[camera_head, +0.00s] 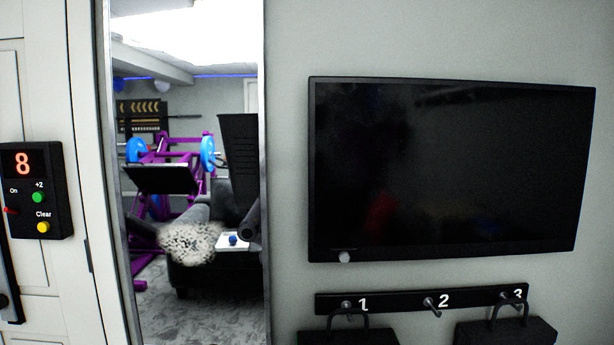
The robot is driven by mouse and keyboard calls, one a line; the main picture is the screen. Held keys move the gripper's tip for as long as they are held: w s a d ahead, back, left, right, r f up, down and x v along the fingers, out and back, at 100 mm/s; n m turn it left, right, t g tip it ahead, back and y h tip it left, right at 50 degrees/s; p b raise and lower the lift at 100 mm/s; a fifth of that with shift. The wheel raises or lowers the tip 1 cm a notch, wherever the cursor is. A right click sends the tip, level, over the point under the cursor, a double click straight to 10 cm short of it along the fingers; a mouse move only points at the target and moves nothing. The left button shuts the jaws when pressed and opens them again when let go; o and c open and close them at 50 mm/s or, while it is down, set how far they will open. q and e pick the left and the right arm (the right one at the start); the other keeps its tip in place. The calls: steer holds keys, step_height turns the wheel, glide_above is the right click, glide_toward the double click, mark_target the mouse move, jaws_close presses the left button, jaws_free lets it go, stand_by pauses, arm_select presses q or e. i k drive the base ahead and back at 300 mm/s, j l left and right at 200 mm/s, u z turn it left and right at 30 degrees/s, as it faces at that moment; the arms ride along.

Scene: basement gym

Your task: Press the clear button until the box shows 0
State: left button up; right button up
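A black control box (58,190) is mounted on the white door or panel at the left edge of the head view. Its small display (22,163) shows a red 8. The yellow clear button (43,227) sits low on its front under the label "Clear". A green button (38,197) is above it under "+2". A red control (11,210) under "On" is at the left. Neither of my grippers is in view, and nothing touches the box.
A dark wall screen (450,170) hangs on the right. A tall mirror or opening (190,280) in the middle shows purple gym equipment.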

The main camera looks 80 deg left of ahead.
mark_target(43, 226)
steer(key=u, duration=3.95)
